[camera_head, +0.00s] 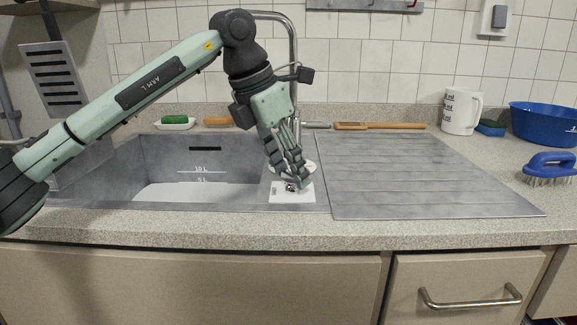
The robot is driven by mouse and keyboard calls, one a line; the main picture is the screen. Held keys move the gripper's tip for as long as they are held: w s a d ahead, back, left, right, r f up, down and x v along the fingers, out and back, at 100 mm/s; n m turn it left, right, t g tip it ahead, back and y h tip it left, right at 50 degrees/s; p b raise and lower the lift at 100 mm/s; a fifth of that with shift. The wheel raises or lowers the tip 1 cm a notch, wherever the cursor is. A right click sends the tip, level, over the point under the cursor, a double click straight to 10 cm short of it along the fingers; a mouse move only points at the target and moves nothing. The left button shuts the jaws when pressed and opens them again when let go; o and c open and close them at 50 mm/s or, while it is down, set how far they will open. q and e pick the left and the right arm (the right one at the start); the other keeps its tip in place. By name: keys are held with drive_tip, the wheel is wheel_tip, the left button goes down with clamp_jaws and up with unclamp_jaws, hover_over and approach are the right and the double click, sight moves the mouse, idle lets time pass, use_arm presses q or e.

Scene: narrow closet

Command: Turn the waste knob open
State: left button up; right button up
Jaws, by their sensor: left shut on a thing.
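The waste knob (291,187) is a small dark metallic knob on a white label plate (280,197) on the sink's deck, between the basin and the drainboard. My left gripper (297,184) points down over it, with its fingertips shut on the knob. The fingers hide most of the knob, so its turn angle cannot be told. The sink basin (160,165) is to the left, with level marks on its back wall and a pale area at its bottom. My right gripper is not in view.
The ribbed drainboard (420,175) to the right is clear. A tall curved faucet (294,60) stands behind my left gripper. Along the back are a green sponge on a dish (174,122), a wooden-handled brush (380,126), a white jug (460,111) and a blue bowl (545,124). A blue brush (550,167) lies at right.

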use_arm(q)
drive_tip(key=shift+w+r+m+g+p, duration=0.15)
drive_tip(key=shift+m+g+p, duration=0.25)
drive_tip(key=shift+m, duration=0.6)
drive_tip(key=m+g+h+p, duration=0.1)
drive_tip(key=m, duration=0.2)
drive_tip(key=shift+m+p, duration=0.4)
drive_tip(key=shift+w+m+g+p, duration=0.1)
drive_tip(key=shift+m+g+p, duration=0.25)
drive_tip(key=shift+m, duration=0.55)
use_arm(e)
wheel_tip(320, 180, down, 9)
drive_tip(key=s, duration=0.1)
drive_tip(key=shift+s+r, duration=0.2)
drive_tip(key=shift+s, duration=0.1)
use_arm(q)
drive_tip(key=o, duration=1.2)
drive_tip(key=shift+c, duration=0.2)
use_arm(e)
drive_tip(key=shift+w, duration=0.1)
